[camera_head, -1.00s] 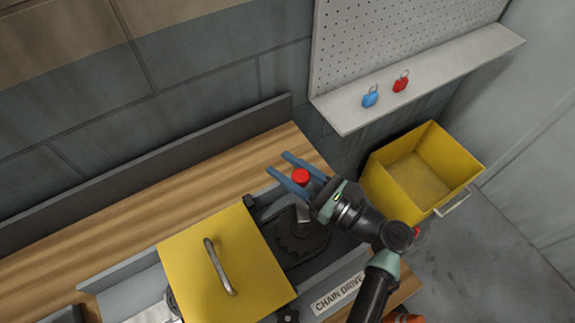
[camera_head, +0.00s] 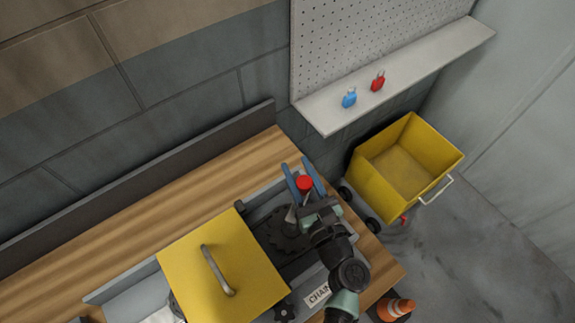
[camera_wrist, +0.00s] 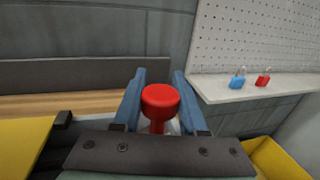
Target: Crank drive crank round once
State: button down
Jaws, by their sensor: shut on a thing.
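The drive crank has a red knob (camera_head: 304,183) on a short arm above a dark toothed sprocket (camera_head: 281,238) in the chain drive. The knob lies up and to the right of the sprocket. My gripper (camera_head: 297,164) reaches in from below, its blue fingers on either side of the knob and shut on it. In the wrist view the red knob (camera_wrist: 160,100) sits between the two fingers (camera_wrist: 159,74); the crank arm is mostly hidden there. A yellow cover (camera_head: 220,268) with a metal handle stands left of the sprocket.
A yellow bin cart (camera_head: 408,165) stands on the floor right of the bench. An orange cone (camera_head: 397,307) is at the lower right. A shelf (camera_head: 400,75) holds a blue padlock (camera_head: 349,98) and a red padlock (camera_head: 378,81). The wooden bench (camera_head: 130,235) is bare behind the drive.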

jog(key=s+d+m+g+h+b, duration=0.2)
jog(key=s+d+m+h+b, duration=0.3)
jog(key=m+h+b, duration=0.5)
jog(key=shift+d+m+h+b, duration=0.3)
jog(key=shift+d+m+h, duration=0.25)
jog(key=shift+h, duration=2.65)
jog(key=shift+c, duration=2.2)
grip_release()
